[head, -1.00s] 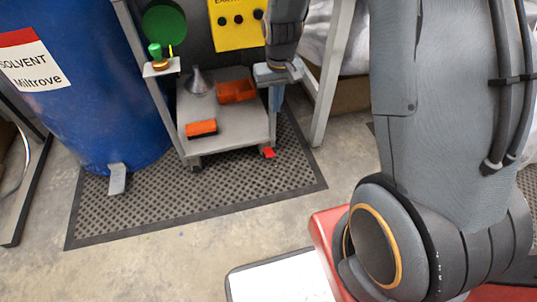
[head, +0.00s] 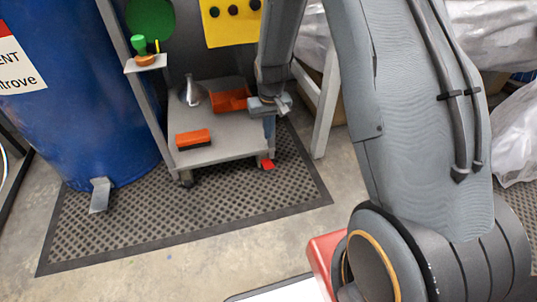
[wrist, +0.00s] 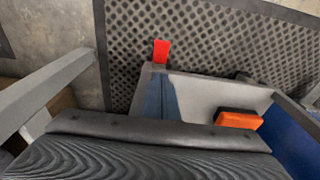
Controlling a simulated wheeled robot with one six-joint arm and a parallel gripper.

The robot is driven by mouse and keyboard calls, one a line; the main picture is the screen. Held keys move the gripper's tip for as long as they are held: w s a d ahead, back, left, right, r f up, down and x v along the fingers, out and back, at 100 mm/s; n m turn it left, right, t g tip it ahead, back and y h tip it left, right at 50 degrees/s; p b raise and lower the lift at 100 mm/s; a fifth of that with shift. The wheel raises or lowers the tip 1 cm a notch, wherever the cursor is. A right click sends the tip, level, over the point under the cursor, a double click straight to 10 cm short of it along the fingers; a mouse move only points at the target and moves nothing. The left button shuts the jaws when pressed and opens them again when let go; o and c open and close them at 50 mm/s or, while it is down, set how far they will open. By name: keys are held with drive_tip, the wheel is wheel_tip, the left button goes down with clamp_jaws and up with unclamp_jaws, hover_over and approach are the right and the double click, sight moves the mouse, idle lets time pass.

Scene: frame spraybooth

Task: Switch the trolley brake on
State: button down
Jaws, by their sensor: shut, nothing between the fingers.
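The trolley (head: 222,149) is a low grey cart standing on the dark mat. Its red brake pedal (head: 266,164) sticks out low at the front right corner, by the floor. The pedal also shows in the wrist view (wrist: 161,51), beyond the trolley's corner. I cannot tell whether the pedal is up or down. My gripper (head: 269,135) points down above the pedal at the trolley's right side, shut and empty. A gap shows between its tips and the pedal. In the wrist view, the dark gripper body fills the bottom and hides part of the trolley.
An orange-and-black block (head: 193,139), an orange bin (head: 231,99) and a grey funnel (head: 192,93) are on the trolley. A blue drum (head: 75,115) stands left. A grey frame leg (head: 326,110) rises close right of my gripper. The perforated mat (head: 190,215) in front is clear.

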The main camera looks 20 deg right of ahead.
drive_tip(key=b, duration=0.7)
hover_over(268, 164)
wheel_tip(268, 164, down, 12)
drive_tip(key=shift+w+f, duration=0.1)
drive_tip(key=shift+s+f, duration=0.25)
drive_tip(key=shift+f, duration=0.25)
drive_tip(key=shift+s+f, duration=0.15)
drive_tip(key=shift+f, duration=0.05)
